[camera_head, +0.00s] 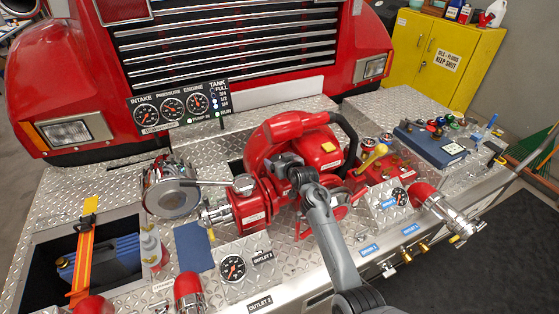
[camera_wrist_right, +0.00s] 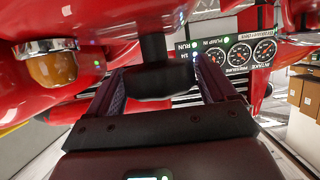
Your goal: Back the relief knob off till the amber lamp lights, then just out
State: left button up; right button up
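A black relief knob (camera_wrist_right: 160,84) on a dark stem points out from the red pump body (camera_wrist_right: 90,20) in the right wrist view. My right gripper (camera_wrist_right: 158,68) has one finger on each side of it, and the knob fills the gap. In the head view my right gripper (camera_head: 283,161) is at the front of the red pump (camera_head: 287,128) and hides the knob. The amber lamp (camera_wrist_right: 53,68) sits in a chrome ring left of the knob; it looks dull brown-orange, without a clear glow. My left gripper is in neither view.
A gauge panel (camera_head: 180,106) stands behind the pump on the left; its green pump-in lamp shows.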

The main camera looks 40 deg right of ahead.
jog(key=shift+o, duration=0.6)
jog(key=shift+s, duration=0.1)
jog(key=shift+s+a+r, duration=0.15)
jog(key=shift+s+r, duration=0.1)
jog(key=shift+s, duration=0.25)
jog(key=v, duration=0.9)
jog(key=shift+s, duration=0.25)
